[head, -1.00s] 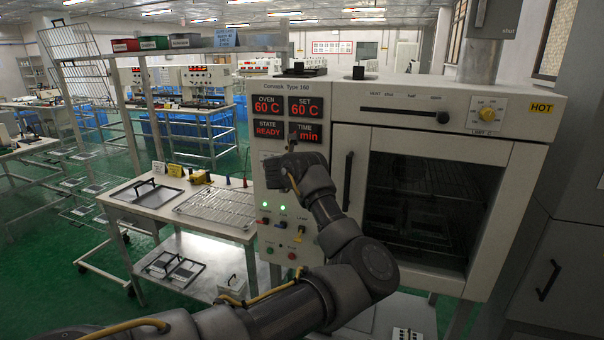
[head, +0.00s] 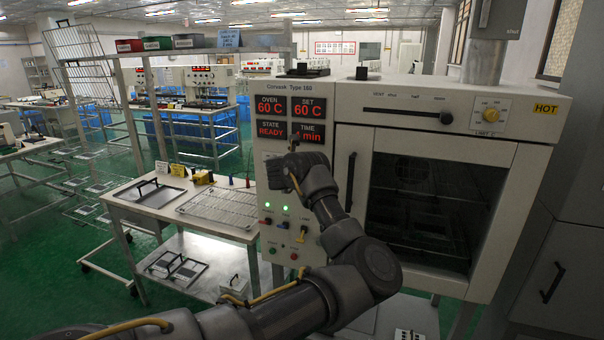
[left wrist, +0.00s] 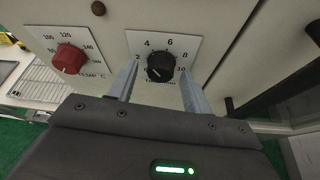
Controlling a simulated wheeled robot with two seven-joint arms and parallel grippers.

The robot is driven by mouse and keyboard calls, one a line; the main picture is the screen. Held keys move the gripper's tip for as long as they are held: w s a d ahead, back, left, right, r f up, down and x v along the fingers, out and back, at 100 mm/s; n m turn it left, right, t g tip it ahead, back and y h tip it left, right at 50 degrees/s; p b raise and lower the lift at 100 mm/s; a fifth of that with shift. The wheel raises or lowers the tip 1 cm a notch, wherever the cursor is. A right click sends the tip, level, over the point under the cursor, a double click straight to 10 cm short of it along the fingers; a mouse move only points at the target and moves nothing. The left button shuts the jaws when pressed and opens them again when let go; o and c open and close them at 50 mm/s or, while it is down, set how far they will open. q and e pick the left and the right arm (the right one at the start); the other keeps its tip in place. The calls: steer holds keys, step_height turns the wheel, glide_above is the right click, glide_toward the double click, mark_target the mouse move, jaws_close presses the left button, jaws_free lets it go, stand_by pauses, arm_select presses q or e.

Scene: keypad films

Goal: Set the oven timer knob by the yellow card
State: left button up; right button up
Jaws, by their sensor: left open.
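The black timer knob (left wrist: 160,67) sits on a white dial plate numbered 2 to 10 in the left wrist view. A pale mark on it seems to point to the lower left. My left gripper (left wrist: 158,74) is open, with one finger on each side of the knob; I cannot tell whether they touch it. In the head view my left gripper (head: 297,152) is at the oven's control panel and hides the knob. The TIME display (head: 307,132) reads "min", its digit covered. A yellow card (head: 179,170) stands on the side table, its writing too small to read.
A red temperature knob (left wrist: 69,59) is left of the timer dial. Lit green lamps and small switches are low on the oven panel (head: 262,215). The oven door (head: 352,180) is shut. A wire rack (head: 220,207) lies on the side table.

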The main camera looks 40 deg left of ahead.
arm_select(q)
steer(key=p+v, duration=0.5)
steer(key=v, duration=0.5)
steer(key=shift+s+d, duration=0.15)
steer(key=shift+r, duration=0.1)
